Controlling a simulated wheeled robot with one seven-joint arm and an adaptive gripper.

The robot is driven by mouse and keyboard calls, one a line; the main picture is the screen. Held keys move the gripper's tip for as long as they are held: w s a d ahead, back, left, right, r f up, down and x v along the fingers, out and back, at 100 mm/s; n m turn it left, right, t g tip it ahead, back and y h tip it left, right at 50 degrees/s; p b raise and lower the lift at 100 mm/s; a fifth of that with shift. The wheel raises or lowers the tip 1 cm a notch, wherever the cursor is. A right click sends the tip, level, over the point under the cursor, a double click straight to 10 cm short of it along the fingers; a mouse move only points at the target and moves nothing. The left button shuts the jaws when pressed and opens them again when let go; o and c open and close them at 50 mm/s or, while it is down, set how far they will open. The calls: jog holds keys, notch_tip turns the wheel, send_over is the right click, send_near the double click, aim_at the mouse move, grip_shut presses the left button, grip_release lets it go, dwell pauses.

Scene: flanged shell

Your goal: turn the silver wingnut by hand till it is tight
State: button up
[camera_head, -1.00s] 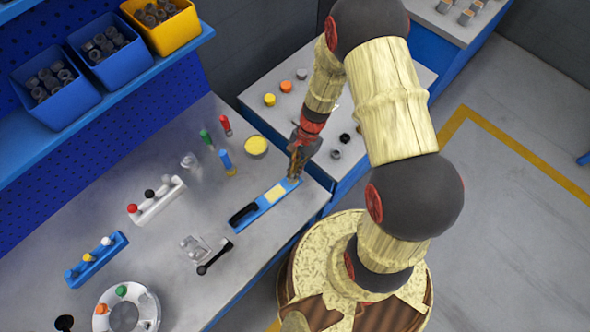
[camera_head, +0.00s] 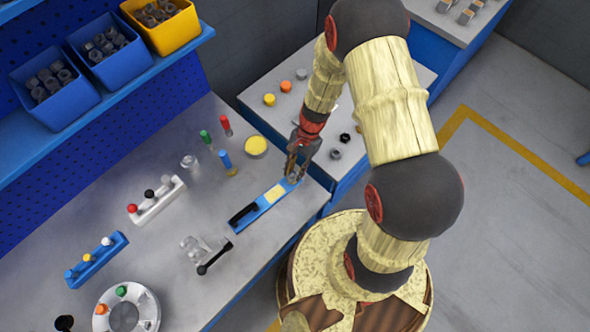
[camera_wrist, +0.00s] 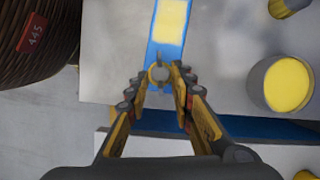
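The silver wingnut (camera_wrist: 159,73) shows in the wrist view as a small round grey piece at the near end of a blue bar with a yellow label (camera_wrist: 170,25). My gripper (camera_wrist: 160,80) points down over it, with one finger on each side. The fingers look apart, with a narrow gap to the wingnut; contact is hard to judge. In the head view my gripper (camera_head: 295,175) is at the right end of the blue bar (camera_head: 265,206), near the bench's right edge. There the fingers mostly hide the wingnut.
A yellow-topped round piece (camera_head: 256,146) and a blue-handled piece (camera_head: 226,163) stand left of my gripper. A lower side table (camera_head: 300,110) with caps and nuts is beyond the bench edge.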

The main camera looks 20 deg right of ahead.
jog(key=v, duration=1.2)
jog(key=shift+d+f, duration=0.1)
